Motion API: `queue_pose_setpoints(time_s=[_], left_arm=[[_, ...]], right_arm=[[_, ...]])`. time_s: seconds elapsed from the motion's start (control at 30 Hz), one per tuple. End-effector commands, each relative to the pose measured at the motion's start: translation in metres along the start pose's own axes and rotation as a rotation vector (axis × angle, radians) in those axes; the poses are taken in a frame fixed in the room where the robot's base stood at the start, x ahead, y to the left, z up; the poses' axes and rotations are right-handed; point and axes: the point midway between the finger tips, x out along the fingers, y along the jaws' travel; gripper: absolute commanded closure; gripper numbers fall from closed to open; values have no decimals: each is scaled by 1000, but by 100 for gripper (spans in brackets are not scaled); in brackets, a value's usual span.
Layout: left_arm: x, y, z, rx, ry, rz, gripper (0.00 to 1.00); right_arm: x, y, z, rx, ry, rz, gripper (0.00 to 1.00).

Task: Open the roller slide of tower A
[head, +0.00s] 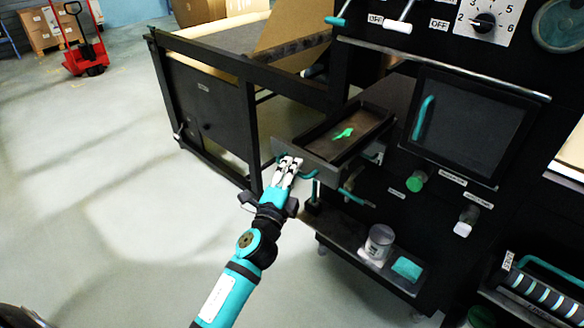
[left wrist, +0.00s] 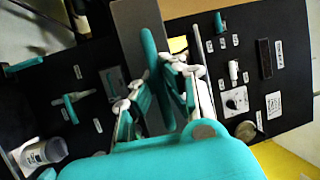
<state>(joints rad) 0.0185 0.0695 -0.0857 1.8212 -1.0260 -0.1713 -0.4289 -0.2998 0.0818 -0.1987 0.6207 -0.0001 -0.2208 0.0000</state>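The slide (head: 322,150) is a dark, open-topped tray that stands out from the front of the black tower (head: 375,95). A small green piece (head: 343,133) lies in it. A teal bar handle (head: 308,174) runs along its front plate. My left gripper (head: 290,163) is at this handle. In the left wrist view the handle (left wrist: 151,50) passes between the two fingers, which look closed on it. The slide's front plate (left wrist: 128,30) shows beside it. The tower's letter is not readable. My right gripper is not in view.
A dark door with a teal handle (head: 423,118) is right of the slide. Green (head: 416,182) and white (head: 466,221) knobs sit below. A lower shelf holds a whitish can (head: 379,242) and a teal block (head: 407,268). A black frame (head: 215,105) stands left; the floor (head: 90,190) is clear.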

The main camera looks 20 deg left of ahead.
Motion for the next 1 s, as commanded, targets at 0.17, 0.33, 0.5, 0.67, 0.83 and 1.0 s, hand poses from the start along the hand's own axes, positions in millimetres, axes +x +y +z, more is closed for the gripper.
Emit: queue_pose_setpoints(time_s=[0.17,0.33,0.5,0.67,0.83,1.0], left_arm=[[-1,3,-1,-3,1,6,73],[0,2,0,-1,0,3,66],[-2,1,0,0,0,2,66],[-18,2,0,-2,-1,4,66],[-55,2,0,-3,-2,6,66],[-90,3,0,-5,-4,7,66]], right_arm=[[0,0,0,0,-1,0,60],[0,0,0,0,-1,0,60],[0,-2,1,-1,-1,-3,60],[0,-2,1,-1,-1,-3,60],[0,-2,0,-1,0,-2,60],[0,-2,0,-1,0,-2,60]])
